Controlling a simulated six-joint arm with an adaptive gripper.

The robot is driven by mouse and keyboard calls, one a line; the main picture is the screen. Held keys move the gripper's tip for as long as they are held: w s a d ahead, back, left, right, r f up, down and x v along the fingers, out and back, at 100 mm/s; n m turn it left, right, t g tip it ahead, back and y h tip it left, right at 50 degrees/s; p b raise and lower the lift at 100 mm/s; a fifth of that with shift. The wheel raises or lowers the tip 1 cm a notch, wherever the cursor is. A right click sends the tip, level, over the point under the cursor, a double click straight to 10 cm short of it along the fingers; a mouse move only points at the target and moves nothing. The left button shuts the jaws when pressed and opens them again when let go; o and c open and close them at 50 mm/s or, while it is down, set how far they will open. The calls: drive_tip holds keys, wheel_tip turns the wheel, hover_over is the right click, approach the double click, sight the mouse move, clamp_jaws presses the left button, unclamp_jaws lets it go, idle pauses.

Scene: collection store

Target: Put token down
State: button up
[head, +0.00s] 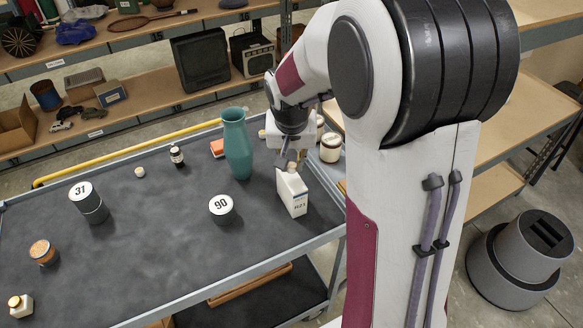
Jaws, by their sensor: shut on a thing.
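My gripper (289,163) is over the cart top, right of the teal vase. It is shut on a small pale pinkish thing, which I take to be the token (291,169); the fingers hide much of it. Directly below is a white box-shaped container (292,196) with a dark printed label, standing upright on the cart. The token shows right at the container's top; I cannot tell whether they touch.
The dark cart top (140,250) also bears the teal vase (238,145), canisters marked 31 (89,203) and 90 (222,210), an orange-lidded jar (43,252), a dark bottle (177,156) and a lidded jar (331,147). The front middle is clear.

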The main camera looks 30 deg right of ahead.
drive_tip(key=shift+f, duration=1.2)
drive_tip(key=o, duration=0.8)
drive_tip(key=shift+f, duration=0.1)
drive_tip(key=shift+o, duration=0.2)
drive_tip(key=v, duration=1.2)
drive_tip(key=shift+d, duration=0.1)
drive_tip(key=shift+r, duration=0.25)
